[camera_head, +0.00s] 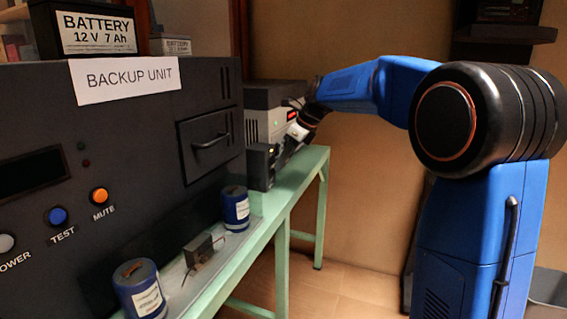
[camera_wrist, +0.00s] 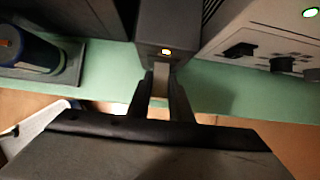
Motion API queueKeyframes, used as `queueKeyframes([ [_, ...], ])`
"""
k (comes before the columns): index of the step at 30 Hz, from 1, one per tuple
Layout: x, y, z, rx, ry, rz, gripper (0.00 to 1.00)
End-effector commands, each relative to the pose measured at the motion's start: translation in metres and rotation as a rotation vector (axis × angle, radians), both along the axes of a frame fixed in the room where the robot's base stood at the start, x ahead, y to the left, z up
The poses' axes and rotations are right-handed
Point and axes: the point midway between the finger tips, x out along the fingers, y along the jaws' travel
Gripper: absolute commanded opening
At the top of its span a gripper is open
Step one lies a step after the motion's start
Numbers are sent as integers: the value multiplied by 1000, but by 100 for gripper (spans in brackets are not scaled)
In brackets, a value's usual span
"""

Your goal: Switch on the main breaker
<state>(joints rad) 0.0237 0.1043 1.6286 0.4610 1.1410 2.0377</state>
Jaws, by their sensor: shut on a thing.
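My gripper (camera_wrist: 160,88) is shut on this lever, one dark finger on each side. In the head view my gripper (camera_head: 287,150) is at the front of the box, small and partly dark, and the lever cannot be made out.
A grey unit (camera_head: 258,128) with a red display stands right behind the box; its knobs show in the wrist view (camera_wrist: 240,50). The large backup unit (camera_head: 130,150) fills the left. Blue cans (camera_head: 236,210) and a small part (camera_head: 199,250) lie along the green bench (camera_head: 306,180).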

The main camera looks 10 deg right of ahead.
Motion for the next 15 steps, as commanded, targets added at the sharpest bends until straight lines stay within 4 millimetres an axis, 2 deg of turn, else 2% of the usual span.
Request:
queueKeyframes([
  [10,1,0,0,-1,0,0,0],
  [11,1,0,0,-1,0,0,21],
  [12,1,0,0,-1,0,0,31],
  [13,1,0,0,-1,0,0,38],
  [15,1,0,0,-1,1,0,38],
])
